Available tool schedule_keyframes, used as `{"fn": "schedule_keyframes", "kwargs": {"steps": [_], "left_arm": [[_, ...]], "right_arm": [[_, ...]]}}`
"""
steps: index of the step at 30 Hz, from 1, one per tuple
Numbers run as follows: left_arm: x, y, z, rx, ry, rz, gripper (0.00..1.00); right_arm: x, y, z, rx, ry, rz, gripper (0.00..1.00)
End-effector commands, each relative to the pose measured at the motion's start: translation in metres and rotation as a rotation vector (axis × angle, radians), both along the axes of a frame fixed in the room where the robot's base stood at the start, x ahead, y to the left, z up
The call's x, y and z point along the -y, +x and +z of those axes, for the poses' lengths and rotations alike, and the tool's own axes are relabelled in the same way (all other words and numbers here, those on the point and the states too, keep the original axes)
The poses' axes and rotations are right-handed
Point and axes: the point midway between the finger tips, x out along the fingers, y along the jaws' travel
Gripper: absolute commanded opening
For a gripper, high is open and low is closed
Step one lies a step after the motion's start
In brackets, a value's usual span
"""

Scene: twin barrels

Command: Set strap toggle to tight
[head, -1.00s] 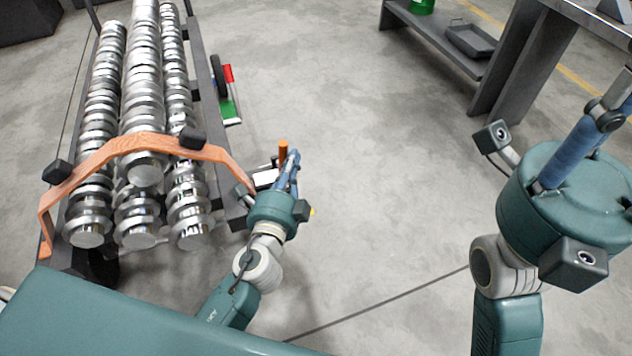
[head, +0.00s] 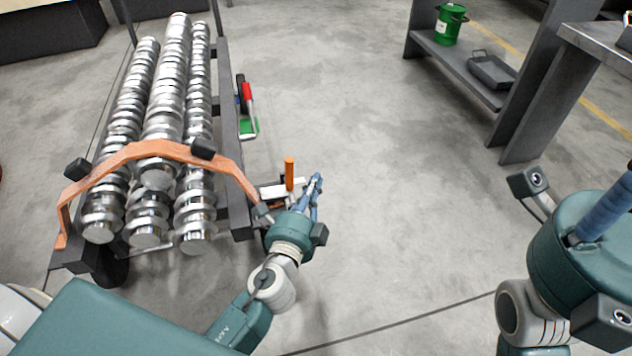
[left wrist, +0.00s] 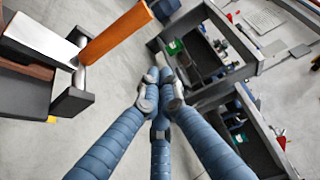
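The strap toggle shows as an upright orange handle (head: 289,173) on a pale and dark block at the right side of the cart, near the end of the orange strap (head: 150,150). The strap arches over the metal shafts. In the left wrist view the handle (left wrist: 115,33) is at the upper left, tilted. My left gripper (head: 317,180) is just right of the handle, apart from it. In the left wrist view its blue fingers (left wrist: 162,80) meet at the tips with nothing between them. My right gripper shows only in part at the right edge; its fingertips are out of view.
The cart (head: 228,135) carries several shiny shafts (head: 165,120). A red lever (head: 247,92) with a green plate sits farther along its right side. A dark shelf bench (head: 470,75) with a green bucket (head: 450,24) stands at the back right. The floor between is clear.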

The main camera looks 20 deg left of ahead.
Motion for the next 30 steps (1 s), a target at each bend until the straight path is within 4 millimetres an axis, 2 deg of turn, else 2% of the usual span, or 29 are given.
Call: {"fn": "schedule_keyframes", "kwargs": {"steps": [6,12,18,30], "left_arm": [[0.002,-0.044,-0.001,-0.002,0.000,0.000,0.00],[0.004,-0.072,0.001,0.000,0.002,0.000,0.00],[0.005,-0.080,0.004,0.002,0.002,-0.001,0.00],[0.005,-0.080,0.004,0.002,0.002,-0.001,0.00]], "right_arm": [[-0.002,0.004,-0.006,-0.020,0.005,0.005,0.29],[-0.004,0.005,-0.004,-0.008,-0.002,0.005,0.29],[-0.003,-0.001,0.004,0.024,-0.001,0.005,0.29],[-0.002,-0.003,0.005,0.029,0.001,0.004,0.29]]}}
